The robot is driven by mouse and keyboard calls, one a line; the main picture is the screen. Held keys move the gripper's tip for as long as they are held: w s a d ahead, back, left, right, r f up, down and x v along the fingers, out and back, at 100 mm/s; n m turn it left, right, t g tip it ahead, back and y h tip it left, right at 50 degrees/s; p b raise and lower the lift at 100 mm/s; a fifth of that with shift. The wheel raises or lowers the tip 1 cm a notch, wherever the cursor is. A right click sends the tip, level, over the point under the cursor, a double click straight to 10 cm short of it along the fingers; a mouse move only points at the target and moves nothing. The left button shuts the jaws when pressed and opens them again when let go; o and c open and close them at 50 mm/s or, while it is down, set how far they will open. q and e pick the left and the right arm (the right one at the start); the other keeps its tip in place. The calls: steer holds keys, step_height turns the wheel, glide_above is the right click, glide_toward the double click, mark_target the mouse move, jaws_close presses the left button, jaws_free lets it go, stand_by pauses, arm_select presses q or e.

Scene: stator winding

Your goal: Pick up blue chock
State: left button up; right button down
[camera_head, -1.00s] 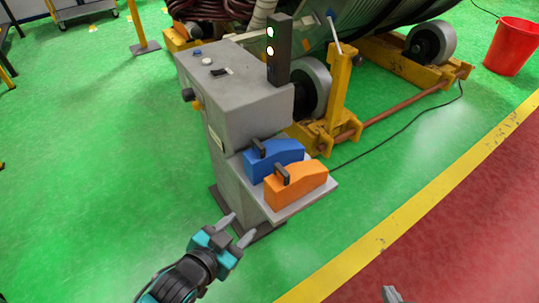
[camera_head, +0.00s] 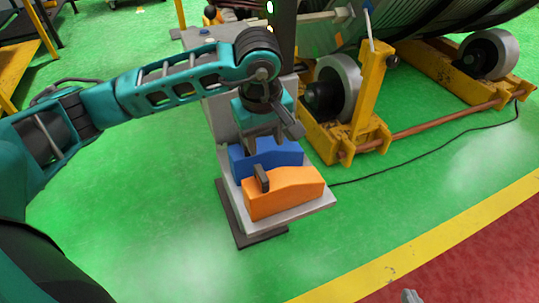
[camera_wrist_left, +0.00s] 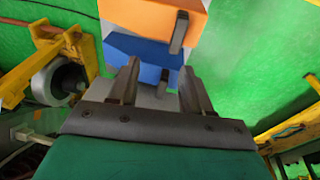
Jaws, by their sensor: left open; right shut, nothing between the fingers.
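The blue chock (camera_head: 287,157) lies on the grey shelf of a pedestal, behind the orange chock (camera_head: 290,198). My left gripper (camera_head: 271,138) points down over the blue chock, open and empty. The arm and gripper hide the blue chock's handle in the head view. In the left wrist view, the blue chock (camera_wrist_left: 147,50) shows just beyond the open fingers (camera_wrist_left: 159,72), with its dark handle (camera_wrist_left: 164,82) between them. I cannot tell whether the fingers touch it. Only a grey tip of my right gripper (camera_head: 411,296) shows at the bottom edge; it is shut and empty.
The orange chock with its dark handle sits close in front of the blue one. The shelf (camera_head: 310,212) is small. A yellow roller stand (camera_head: 362,95) and a black cable (camera_head: 440,148) are to the right. Green floor to the left is clear.

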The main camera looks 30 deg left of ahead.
mark_target(267, 152)
arm_select(q)
steer(key=w+a+r+t+y, duration=0.1)
steer(key=w+a+r+y, duration=0.15)
steer(key=a, duration=0.35)
steer(key=shift+y, duration=0.25)
steer(key=x, duration=0.2)
steer(key=b+x, duration=0.1)
steer(key=x, duration=0.3)
steer(key=shift+w+d+f, duration=0.1)
steer(key=shift+d+f, duration=0.15)
steer(key=shift+b+x, duration=0.75)
steer(key=shift+x, duration=2.3)
steer(key=shift+w+d, duration=0.1)
steer(key=shift+d, duration=0.05)
arm_select(e)
steer(key=f, duration=0.2)
steer(key=shift+w+f, duration=0.3)
steer(key=shift+f, duration=0.05)
arm_select(q)
steer(key=shift+c, duration=0.2)
jaws_close()
steer(key=shift+r, duration=0.1)
